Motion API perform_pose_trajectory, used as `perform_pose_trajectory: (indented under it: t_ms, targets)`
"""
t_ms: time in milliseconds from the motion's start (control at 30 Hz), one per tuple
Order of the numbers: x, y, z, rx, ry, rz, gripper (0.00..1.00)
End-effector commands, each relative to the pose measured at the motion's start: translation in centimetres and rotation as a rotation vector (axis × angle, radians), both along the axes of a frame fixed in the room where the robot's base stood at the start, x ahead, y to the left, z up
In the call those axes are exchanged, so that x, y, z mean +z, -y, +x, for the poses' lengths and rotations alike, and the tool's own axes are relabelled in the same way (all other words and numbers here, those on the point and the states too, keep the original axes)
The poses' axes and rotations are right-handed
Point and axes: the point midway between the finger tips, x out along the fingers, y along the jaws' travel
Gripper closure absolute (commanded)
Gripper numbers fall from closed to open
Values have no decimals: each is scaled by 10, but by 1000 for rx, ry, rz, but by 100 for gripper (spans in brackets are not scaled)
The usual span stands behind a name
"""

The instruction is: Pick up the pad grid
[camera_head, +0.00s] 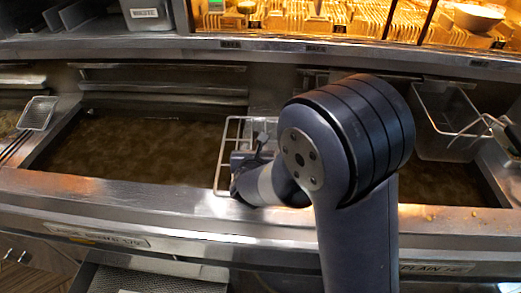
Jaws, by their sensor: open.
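A pale wire frame, which looks like the pad grid (222,155), lies at the right part of the left fryer vat, its near end at the vat's front edge. My gripper (261,141) is over the right side of this grid, its fingers pointing away toward the back. The jaws are open. My wrist and the large arm joint hide the grid's right side and near right corner. I cannot tell whether the fingers touch the wires.
The left vat (130,148) holds brown oil. A wire basket (446,120) hangs over the right vat. A small mesh skimmer (38,113) rests at the far left. A metal front ledge (150,195) runs along the vats. A lit food display stands behind.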

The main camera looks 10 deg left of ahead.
Motion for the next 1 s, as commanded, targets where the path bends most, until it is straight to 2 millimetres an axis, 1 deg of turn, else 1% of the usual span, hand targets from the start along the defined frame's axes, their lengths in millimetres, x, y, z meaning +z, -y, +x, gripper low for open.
perform_pose_trajectory:
  t_ms: [167, 500, 600, 867, 1000]
  targets:
    - [-3, -1, 8, -1, -1, -1, 58]
    - [-20, -6, 42, -1, -1, -1, 58]
    - [-23, -7, 48, -1, 0, 0, 58]
    - [-24, -7, 50, 1, 0, 0, 58]
    - [-24, -8, 50, 0, 0, 0, 68]
